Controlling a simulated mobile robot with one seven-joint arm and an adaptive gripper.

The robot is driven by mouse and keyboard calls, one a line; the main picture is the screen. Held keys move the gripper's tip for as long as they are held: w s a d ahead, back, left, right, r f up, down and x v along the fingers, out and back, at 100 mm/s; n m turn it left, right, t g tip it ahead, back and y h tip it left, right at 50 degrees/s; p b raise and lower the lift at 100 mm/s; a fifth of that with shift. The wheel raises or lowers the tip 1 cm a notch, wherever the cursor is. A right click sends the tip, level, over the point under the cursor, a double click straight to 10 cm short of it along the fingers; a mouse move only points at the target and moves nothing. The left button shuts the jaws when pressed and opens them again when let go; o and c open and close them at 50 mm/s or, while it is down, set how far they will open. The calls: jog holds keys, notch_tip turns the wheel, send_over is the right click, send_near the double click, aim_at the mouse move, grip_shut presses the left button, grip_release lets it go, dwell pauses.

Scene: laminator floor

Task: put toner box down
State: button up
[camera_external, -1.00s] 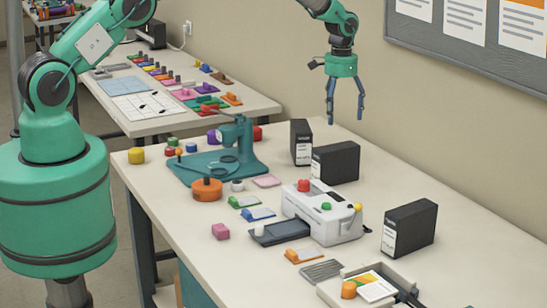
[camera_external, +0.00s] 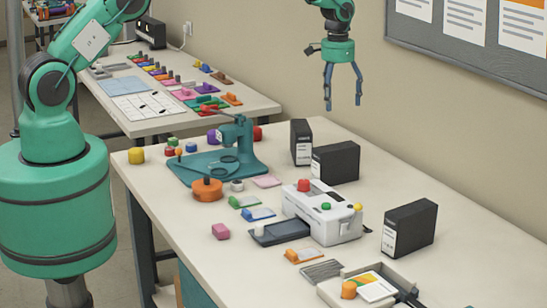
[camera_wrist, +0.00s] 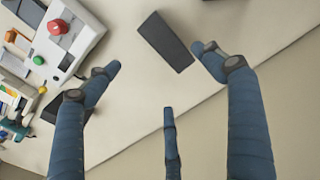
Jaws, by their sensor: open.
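Three black toner boxes with white labels stand upright on the white table: a narrow one at the back (camera_external: 301,142), one just right of it (camera_external: 336,163), and one at the right (camera_external: 410,228). My gripper (camera_external: 343,104) is open and empty, fingers down, high above the table at the back and clear of the boxes. In the wrist view, a dark box top (camera_wrist: 166,40) shows between the spread fingers (camera_wrist: 155,62), apart from them. Another dark box is partly hidden behind the left finger. I cannot tell which box was last held.
A white laminator (camera_external: 325,217) with coloured knobs stands mid-table, and a teal press (camera_external: 220,160) is to the left. A grey tray (camera_external: 335,290) is at the front. The wall with a notice board (camera_external: 460,50) runs close behind. The table's back right strip is bare.

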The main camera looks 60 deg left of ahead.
jog(key=s+d+r+t, duration=0.1)
jog(key=s+d+r, duration=0.2)
jog(key=s+r, duration=1.1)
jog(key=s+d+r+t, duration=0.25)
jog(key=s+r, duration=0.75)
jog(key=r, duration=0.7)
jog(key=s+d+r, duration=0.1)
jog(key=s+r, duration=0.2)
jog(key=s, duration=0.5)
jog(key=s+d+r, duration=0.1)
jog(key=s+r, duration=0.2)
jog(key=s, duration=0.6)
jog(key=s+d+f+t, duration=0.1)
jog(key=s+f+t, duration=0.1)
jog(key=s, duration=1.5)
jog(key=shift+d+f, duration=0.35)
jog(key=shift+f, duration=0.2)
notch_tip(320, 180, down, 16)
jog(key=b, duration=1.5)
jog(key=shift+r+b, duration=0.25)
jog(key=shift+b, duration=0.05)
